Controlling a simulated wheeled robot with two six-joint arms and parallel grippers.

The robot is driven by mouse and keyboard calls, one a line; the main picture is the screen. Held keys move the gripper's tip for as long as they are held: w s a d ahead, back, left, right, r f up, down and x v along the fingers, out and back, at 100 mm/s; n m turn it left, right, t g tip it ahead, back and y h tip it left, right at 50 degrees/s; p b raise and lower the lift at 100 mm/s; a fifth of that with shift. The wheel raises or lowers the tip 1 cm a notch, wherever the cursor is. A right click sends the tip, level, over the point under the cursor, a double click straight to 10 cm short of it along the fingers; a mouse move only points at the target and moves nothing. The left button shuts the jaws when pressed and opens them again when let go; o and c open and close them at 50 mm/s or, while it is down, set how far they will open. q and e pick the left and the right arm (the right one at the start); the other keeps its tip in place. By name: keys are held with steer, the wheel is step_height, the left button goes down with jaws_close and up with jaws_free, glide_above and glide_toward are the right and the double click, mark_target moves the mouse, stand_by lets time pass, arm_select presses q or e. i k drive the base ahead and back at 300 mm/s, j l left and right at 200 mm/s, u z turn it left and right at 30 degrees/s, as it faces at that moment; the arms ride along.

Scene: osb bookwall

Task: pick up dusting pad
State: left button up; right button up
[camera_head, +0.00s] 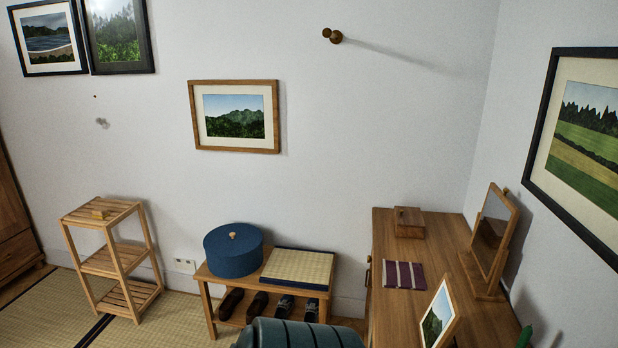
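I cannot pick out a dusting pad for certain. A flat purple item with pale stripes (403,275) lies on the wooden dresser top (392,308) at the right, and it looks like folded cloth. Neither of my grippers shows in the head view.
A low bench (203,272) holds a round blue box (233,255) and a woven mat-like panel (298,267), with shoes below. A mirror (490,240), wooden box (408,222) and small picture (438,318) stand on the dresser. A dark teal ribbed shape (300,335) fills the bottom middle.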

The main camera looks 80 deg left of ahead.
mark_target(98, 212)
steer(key=j+u, duration=0.1)
steer(key=u, duration=0.35)
steer(key=j+u, duration=0.15)
steer(key=u, duration=0.3)
steer(key=j+u, duration=0.1)
steer(key=u, duration=0.35)
steer(key=j+u, duration=0.15)
steer(key=u, duration=0.3)
steer(key=l+u, duration=0.1)
steer(key=u, duration=0.35)
steer(key=k+u, duration=0.1)
steer(key=u, duration=0.3)
steer(key=l+u, duration=0.1)
steer(key=u, duration=0.35)
steer(key=k+u, duration=0.1)
steer(key=u, duration=0.8)
steer(key=i+j+z, duration=0.1)
steer(key=i, duration=0.25)
steer(key=i+j+z, duration=0.1)
steer(key=i, duration=0.3)
